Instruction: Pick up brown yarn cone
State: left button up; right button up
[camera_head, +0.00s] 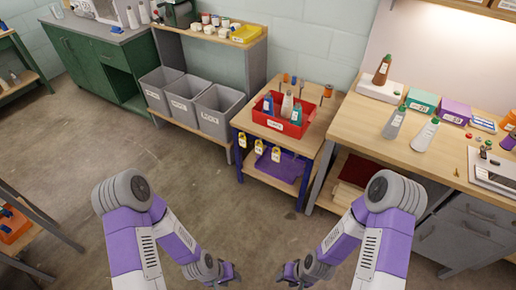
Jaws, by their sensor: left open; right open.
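My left gripper (232,273) is low at the bottom middle of the view, over the floor, open and empty. My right gripper (286,272) is beside it, also low, open and empty. Both are far from the cone and touch nothing. Their fingers are small in this view.
Grey bins (219,111) stand left. The floor ahead is clear.

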aim_at(379, 79)
jog(key=z, duration=0.5)
jog(key=k, duration=0.65)
jog(key=z, duration=1.1)
jog(key=i, duration=1.25)
jog(key=u, duration=0.6)
